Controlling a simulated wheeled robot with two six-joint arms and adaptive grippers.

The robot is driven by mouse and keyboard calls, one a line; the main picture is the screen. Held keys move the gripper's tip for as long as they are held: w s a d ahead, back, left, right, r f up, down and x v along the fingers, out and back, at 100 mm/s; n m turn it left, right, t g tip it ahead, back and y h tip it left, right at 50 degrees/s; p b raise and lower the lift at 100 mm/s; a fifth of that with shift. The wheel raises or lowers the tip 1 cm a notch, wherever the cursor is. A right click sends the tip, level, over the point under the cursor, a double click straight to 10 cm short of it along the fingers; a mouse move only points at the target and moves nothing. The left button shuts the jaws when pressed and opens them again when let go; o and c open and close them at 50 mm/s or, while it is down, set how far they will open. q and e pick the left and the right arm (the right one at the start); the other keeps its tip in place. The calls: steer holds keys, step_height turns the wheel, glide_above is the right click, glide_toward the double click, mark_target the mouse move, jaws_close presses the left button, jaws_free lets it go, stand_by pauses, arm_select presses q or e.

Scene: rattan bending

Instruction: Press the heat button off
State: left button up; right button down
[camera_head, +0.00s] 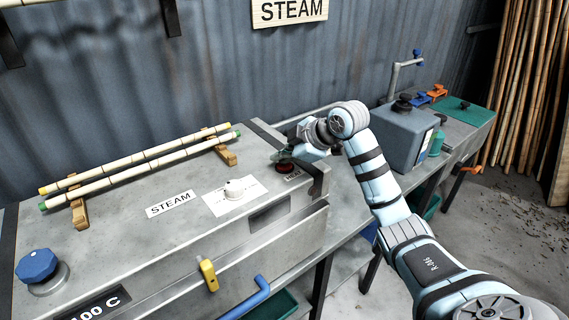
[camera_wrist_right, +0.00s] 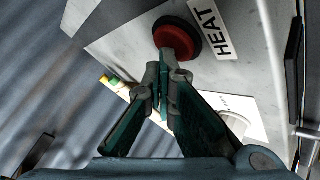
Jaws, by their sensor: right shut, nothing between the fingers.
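The heat button (camera_head: 286,168) is a red round button on a dark base at the right end of the steam box top. In the right wrist view the red button (camera_wrist_right: 178,38) sits beside a white label reading HEAT (camera_wrist_right: 210,33). My right gripper (camera_head: 283,156) is shut and empty, just over the button in the head view. In the right wrist view its closed green fingertips (camera_wrist_right: 165,68) point at the button's edge. I cannot tell whether they touch it. I cannot tell whether the button is pressed in. My left gripper is not in view.
The steam box (camera_head: 180,240) carries a white dial (camera_head: 234,189), a blue knob (camera_head: 37,267) and two rattan poles (camera_head: 145,163) on wooden rests. A yellow latch (camera_head: 208,274) and a blue handle (camera_head: 248,298) are on its front. A grey tank (camera_head: 402,140) stands to the right.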

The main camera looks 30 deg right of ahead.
mark_target(283, 166)
steer(key=shift+r+p, duration=0.35)
steer(key=shift+r, duration=0.35)
steer(key=shift+r, duration=2.5)
